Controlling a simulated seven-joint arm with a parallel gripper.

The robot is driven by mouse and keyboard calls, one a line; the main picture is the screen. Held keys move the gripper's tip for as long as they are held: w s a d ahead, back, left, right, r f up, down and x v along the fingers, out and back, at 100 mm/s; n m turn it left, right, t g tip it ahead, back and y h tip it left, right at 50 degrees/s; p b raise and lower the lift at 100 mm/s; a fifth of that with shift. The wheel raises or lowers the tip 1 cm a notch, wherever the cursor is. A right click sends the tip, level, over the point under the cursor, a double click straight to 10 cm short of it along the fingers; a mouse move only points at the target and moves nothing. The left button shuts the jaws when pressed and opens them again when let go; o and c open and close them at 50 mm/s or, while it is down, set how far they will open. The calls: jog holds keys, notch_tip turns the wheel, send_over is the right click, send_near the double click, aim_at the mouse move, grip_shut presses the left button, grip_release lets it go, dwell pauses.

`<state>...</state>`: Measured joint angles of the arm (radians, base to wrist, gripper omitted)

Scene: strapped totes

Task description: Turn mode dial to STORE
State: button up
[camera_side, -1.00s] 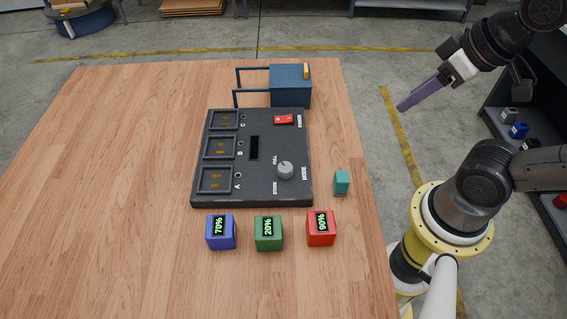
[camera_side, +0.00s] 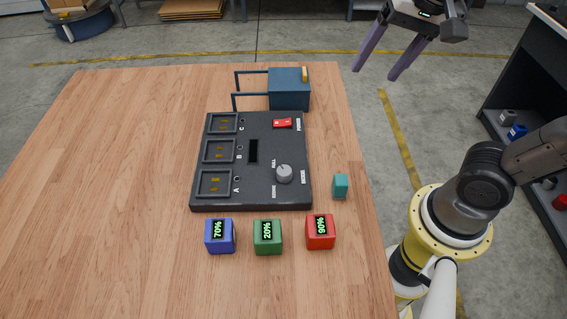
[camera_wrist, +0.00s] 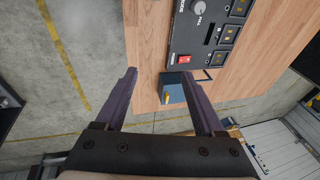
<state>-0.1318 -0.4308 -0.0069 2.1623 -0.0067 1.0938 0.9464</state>
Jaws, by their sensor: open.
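The mode dial (camera_side: 284,173) is a grey round knob on the dark control panel (camera_side: 265,196), near its right edge, with STORE and FULL labels to its left. Which way its pointer is set is too small to tell. The dial also shows at the top of the wrist view (camera_wrist: 199,8). My gripper (camera_side: 374,74) is open and empty, high beyond the table's far right corner and well apart from the dial. In the wrist view its two purple fingers (camera_wrist: 167,86) are spread, with the blue box between them in the picture.
The panel carries a red switch (camera_side: 282,123) and three empty trays. A blue box (camera_side: 290,88) with handles stands behind it. Blue (camera_side: 219,236), green (camera_side: 267,237) and red (camera_side: 320,232) cubes lie in front; a teal block (camera_side: 340,186) sits right. The table's left side is clear.

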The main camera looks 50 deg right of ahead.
jog(key=w+a+f+m+g, duration=0.2)
jog(key=w+a, duration=0.5)
jog(key=n+g, duration=0.2)
send_near(284, 170)
jog(key=shift+h, duration=0.4)
notch_tip(284, 170, down, 9)
jog(key=shift+a+r, duration=0.15)
jog(key=shift+r, duration=0.05)
grip_shut()
